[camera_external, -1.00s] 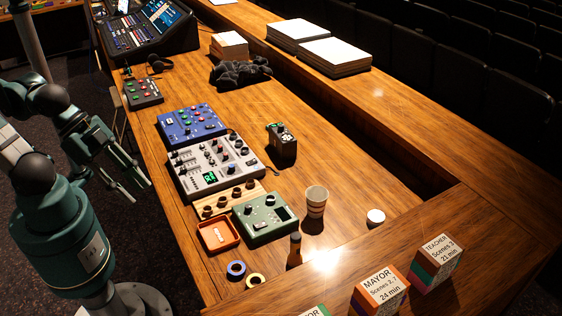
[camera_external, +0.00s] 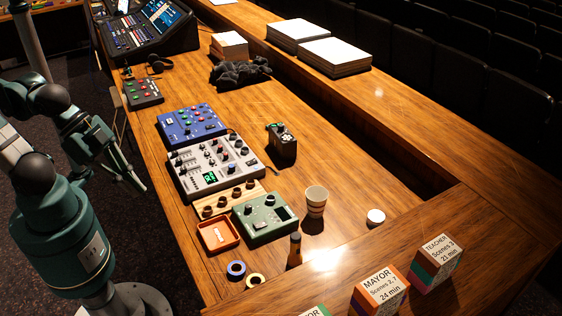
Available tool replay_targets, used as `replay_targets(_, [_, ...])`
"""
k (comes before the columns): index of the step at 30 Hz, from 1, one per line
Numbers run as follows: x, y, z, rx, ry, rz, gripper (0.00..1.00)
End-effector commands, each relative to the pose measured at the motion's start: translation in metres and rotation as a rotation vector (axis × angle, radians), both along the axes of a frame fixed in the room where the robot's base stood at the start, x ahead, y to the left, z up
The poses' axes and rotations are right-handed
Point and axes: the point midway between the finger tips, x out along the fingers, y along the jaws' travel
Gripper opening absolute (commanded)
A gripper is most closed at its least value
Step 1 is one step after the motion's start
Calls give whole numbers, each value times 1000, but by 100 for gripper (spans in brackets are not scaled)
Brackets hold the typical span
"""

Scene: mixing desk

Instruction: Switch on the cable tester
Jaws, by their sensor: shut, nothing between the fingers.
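No readable label marks the cable tester, so I cannot tell for certain which box it is. A pale green box (camera_external: 266,218) with a dark screen and small controls lies on the near part of the desk. A blue box (camera_external: 192,125) with several knobs and coloured buttons lies further back, behind the grey mixer. A small black box (camera_external: 143,91) with red and green buttons is at the far left edge. My gripper (camera_external: 138,181) is shut and empty, off the desk's left edge, left of the grey mixer. It touches none of the boxes.
The grey mixer (camera_external: 214,166) has a lit green display. A row of brown knobs (camera_external: 228,199), an orange tray (camera_external: 218,235), tape rolls (camera_external: 236,269), a paper cup (camera_external: 315,202), a bottle (camera_external: 294,249) and a black handheld unit (camera_external: 282,143) stand nearby. The desk's right-middle is clear.

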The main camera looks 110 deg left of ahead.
Motion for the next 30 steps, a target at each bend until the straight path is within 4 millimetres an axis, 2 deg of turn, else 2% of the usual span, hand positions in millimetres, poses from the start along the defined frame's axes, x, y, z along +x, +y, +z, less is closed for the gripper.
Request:
replay_targets(11, [23, 12, -1, 0, 11, 65, 0])
replay_targets(30, [84, 47, -12, 0, 29, 249, 0])
